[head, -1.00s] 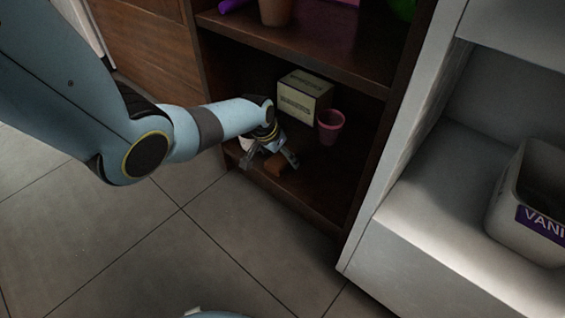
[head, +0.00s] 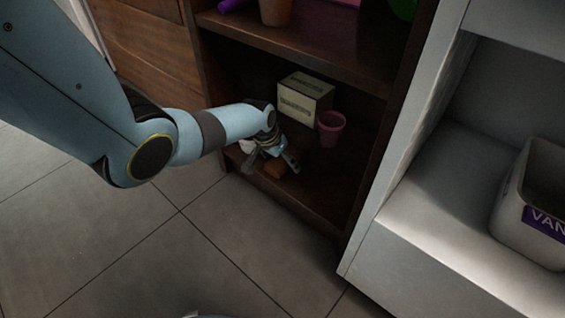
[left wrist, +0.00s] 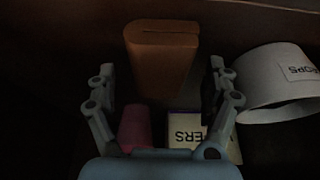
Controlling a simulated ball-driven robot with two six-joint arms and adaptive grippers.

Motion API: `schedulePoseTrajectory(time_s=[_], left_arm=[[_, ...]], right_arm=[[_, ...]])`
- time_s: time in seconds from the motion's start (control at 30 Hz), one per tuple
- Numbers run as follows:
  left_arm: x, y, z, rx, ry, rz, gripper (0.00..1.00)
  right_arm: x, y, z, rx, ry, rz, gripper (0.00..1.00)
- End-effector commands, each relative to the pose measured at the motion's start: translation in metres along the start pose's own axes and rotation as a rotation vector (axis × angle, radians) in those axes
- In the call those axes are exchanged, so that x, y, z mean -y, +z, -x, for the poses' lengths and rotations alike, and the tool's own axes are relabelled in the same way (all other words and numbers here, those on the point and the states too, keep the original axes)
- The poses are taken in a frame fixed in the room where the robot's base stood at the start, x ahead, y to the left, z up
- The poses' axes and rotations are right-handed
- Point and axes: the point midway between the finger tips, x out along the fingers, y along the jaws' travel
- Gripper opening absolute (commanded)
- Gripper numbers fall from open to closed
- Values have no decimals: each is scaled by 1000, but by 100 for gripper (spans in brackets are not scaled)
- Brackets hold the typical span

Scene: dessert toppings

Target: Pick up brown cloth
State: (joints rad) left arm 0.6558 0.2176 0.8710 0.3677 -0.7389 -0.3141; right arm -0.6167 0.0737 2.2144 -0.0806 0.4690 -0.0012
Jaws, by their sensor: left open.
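The brown cloth (head: 275,168) is a small folded orange-brown block on the lower shelf, near its front edge. In the left wrist view the brown cloth (left wrist: 162,55) lies ahead of the fingers, centred between them. My left gripper (head: 270,165) reaches into the lower shelf, and its fingers are spread on either side of the cloth in the head view. In the left wrist view my left gripper (left wrist: 160,85) is open, with nothing held. Part of the cloth is hidden by the gripper in the head view. My right gripper is not in view.
A pink cup (head: 331,128) and a labelled box (head: 304,98) stand behind the gripper on the lower shelf. A white labelled container (left wrist: 282,85) is close beside the cloth. The shelf above (head: 310,62) overhangs. A white cabinet with a vanilla tub (head: 535,205) is to the right.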

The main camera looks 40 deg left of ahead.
Motion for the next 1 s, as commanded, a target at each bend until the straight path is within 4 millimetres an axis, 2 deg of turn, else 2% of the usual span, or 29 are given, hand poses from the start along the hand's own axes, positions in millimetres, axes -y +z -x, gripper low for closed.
schedulePoseTrajectory(time_s=[0.47, 0.9, 1.0], left_arm=[[0, 1, -3, 0, 0, 0, 83], [0, 1, -3, 0, 0, 0, 26], [0, 1, -3, 0, 0, 0, 26]], right_arm=[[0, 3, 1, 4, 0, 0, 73], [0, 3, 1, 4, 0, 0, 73], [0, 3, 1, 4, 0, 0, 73]])
